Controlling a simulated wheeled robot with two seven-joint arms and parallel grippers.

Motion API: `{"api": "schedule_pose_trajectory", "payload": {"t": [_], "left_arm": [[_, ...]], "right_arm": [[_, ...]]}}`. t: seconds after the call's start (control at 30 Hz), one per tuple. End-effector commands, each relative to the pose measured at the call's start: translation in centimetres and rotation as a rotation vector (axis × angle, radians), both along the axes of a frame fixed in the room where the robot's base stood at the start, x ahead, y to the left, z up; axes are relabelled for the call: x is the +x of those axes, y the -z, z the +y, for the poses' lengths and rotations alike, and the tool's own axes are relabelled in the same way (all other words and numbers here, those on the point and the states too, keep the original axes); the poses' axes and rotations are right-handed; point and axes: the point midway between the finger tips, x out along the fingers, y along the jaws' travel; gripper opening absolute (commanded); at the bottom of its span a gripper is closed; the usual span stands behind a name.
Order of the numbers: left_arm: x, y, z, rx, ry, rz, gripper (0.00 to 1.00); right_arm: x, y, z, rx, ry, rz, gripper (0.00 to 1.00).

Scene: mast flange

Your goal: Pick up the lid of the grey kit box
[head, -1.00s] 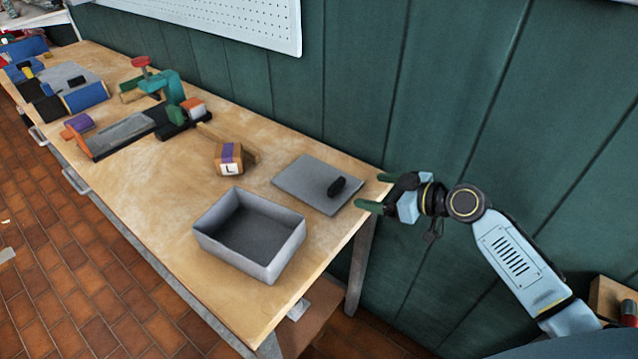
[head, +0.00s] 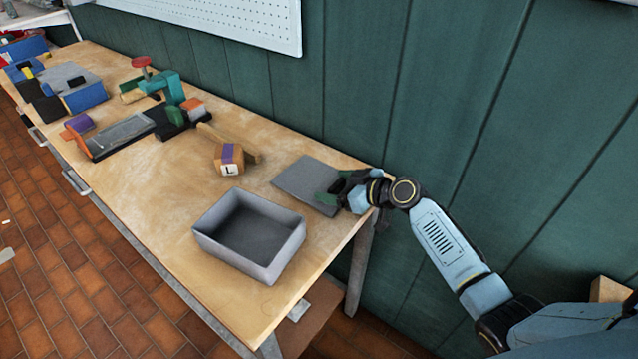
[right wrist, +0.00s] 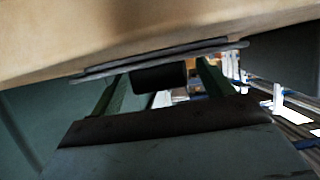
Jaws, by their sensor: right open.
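The grey lid (head: 305,179) lies flat on the bench, behind and to the right of the open grey kit box (head: 250,240). My right gripper (head: 329,192) is open at the lid's right part, with its green fingers around the lid's black handle, which they mostly hide in the head view. In the right wrist view the black handle (right wrist: 159,78) sits between the two green fingers (right wrist: 160,88), and the lid (right wrist: 165,59) shows as a thin edge beyond. Contact between fingers and handle cannot be made out. My left gripper is out of view.
A mallet-like wooden block marked L (head: 229,159) lies left of the lid. A teal clamp or vise (head: 172,90) and several blocks stand farther left on the wooden bench (head: 165,200). A green panelled wall (head: 440,80) stands behind. The bench's front is clear.

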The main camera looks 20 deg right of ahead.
Motion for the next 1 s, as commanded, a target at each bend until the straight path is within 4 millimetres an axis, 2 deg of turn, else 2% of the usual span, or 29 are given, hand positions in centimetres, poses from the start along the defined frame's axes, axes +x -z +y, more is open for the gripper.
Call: {"api": "schedule_pose_trajectory", "payload": {"t": [0.13, 0.5, 0.77, 0.87, 1.0], "left_arm": [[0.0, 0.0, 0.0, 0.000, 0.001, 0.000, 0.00], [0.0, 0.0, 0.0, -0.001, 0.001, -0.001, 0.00], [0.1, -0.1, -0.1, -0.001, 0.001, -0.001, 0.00], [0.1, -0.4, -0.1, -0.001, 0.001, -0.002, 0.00], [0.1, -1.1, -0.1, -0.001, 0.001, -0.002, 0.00]], "right_arm": [[0.0, 0.0, 0.0, 0.000, 0.000, 0.000, 0.80], [0.0, 0.0, -0.1, 0.000, 0.001, 0.000, 0.32], [0.0, -0.3, -0.1, -0.001, 0.001, -0.002, 0.31], [0.0, -1.4, -0.1, -0.003, 0.000, -0.004, 0.31], [0.0, -4.3, -0.1, -0.004, -0.001, -0.006, 0.31]]}}
